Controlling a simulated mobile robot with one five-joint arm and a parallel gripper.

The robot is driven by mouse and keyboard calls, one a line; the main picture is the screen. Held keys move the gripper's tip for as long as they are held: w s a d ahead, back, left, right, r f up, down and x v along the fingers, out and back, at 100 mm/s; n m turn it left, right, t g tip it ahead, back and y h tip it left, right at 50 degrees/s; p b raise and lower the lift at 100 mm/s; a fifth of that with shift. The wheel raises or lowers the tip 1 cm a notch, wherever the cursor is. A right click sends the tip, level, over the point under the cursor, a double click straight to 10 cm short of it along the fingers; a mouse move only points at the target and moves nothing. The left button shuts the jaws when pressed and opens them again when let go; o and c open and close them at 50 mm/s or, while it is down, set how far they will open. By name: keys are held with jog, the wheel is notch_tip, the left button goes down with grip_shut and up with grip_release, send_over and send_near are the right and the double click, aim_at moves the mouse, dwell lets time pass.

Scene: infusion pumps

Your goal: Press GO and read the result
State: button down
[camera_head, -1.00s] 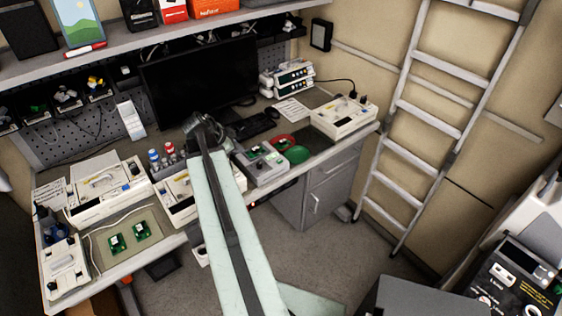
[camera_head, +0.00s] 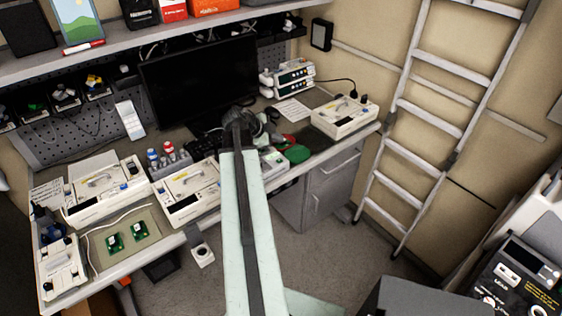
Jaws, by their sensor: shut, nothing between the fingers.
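My gripper (camera_head: 248,120) is a small dark shape at the end of my pale green arm, over the workbench in front of the black monitor. It is shut and empty. A grey box with small fittings on top (camera_head: 273,162) sits on the bench just right of my arm, which hides its left part. No GO label or result can be read on it from here. White pump units lie on the bench: one (camera_head: 188,190) left of my arm, one (camera_head: 105,190) farther left, one (camera_head: 345,115) at the right end. I cannot tell whether my gripper touches anything.
A green round dish (camera_head: 297,154) lies right of the grey box, with a red one partly hidden behind. The monitor (camera_head: 200,80) stands at the back. Bottles (camera_head: 167,153) stand left of my gripper. A ladder (camera_head: 420,120) leans at the right. Open floor (camera_head: 330,245) lies in front.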

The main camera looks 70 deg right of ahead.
aim_at(278, 161)
notch_tip(278, 161, down, 8)
jog(key=b, duration=0.7)
jog(key=shift+r, duration=0.1)
jog(key=shift+r, duration=0.1)
dwell(1.1)
jog(key=shift+w+f+b, duration=0.1)
jog(key=shift+f+b, duration=0.2)
jog(key=shift+f, duration=0.1)
jog(key=shift+f+b, duration=0.45)
dwell(0.6)
jog(key=shift+r, duration=0.15)
jog(key=shift+r+p, duration=0.7)
jog(key=shift+p, duration=0.15)
